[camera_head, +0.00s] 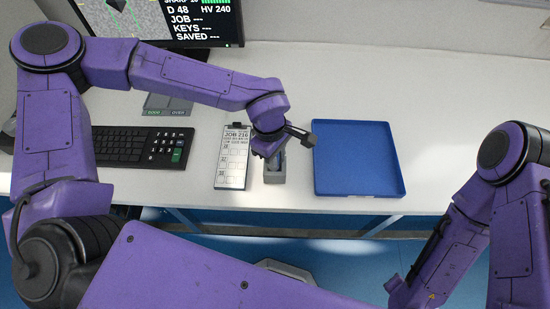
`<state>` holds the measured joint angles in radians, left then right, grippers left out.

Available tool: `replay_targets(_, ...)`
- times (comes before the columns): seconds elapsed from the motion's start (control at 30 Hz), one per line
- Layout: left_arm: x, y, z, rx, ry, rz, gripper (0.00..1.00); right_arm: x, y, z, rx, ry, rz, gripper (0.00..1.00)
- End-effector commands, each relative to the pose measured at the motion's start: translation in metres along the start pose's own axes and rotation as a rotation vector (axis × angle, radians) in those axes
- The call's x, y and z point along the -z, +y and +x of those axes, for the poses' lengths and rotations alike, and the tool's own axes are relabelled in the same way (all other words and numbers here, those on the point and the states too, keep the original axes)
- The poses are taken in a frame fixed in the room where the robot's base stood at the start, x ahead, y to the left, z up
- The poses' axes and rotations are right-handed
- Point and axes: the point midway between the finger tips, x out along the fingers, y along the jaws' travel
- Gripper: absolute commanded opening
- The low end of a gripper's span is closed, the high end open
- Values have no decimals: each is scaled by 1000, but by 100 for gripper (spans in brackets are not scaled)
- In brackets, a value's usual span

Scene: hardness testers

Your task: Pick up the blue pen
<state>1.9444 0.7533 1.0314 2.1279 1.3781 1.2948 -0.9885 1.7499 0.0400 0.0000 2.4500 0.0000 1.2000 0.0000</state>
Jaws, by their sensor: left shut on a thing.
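My left gripper (273,155) points down over a small grey holder (274,177) on the white table. It is shut on the blue pen (281,160), of which only a little blue shows at the holder, below the fingers. The gripper and wrist hide most of the pen. I cannot tell whether the pen's lower end is still inside the holder. My right arm is at the right, low in front of the table, and its gripper is not in view.
A blue tray (358,185), empty, lies right of the holder. A job card on a clipboard (231,178) lies close on its left. A monitor (205,22) stands behind. The table's right side is clear.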

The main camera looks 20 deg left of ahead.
Motion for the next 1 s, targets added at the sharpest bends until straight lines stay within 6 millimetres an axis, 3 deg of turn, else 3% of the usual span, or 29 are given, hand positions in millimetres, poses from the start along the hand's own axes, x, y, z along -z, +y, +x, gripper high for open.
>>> replay_targets(0.17, -3, 1, -28, -5, 1, 1, 0, 0, 0, 1, 0, 0, 0, 43)
replay_targets(0.37, -1, -38, -74, -10, -2, 0, 0, -2, 0, 4, 0, 0, 0, 43)
replay_targets(0.53, 6, -92, -106, -9, -3, 0, 0, -4, -1, 9, 0, 0, 0, 43)
replay_targets(0.6, 10, -109, -103, -13, -2, -2, 0, -14, -3, 34, 0, 1, 0, 43)
replay_targets(0.7, 12, -122, -111, -9, 1, -1, 0, -21, -4, 50, 0, -1, 0, 43)
replay_targets(1.0, 12, -138, -126, -1, 0, 0, 0, -26, -6, 63, 0, 0, 0, 43)
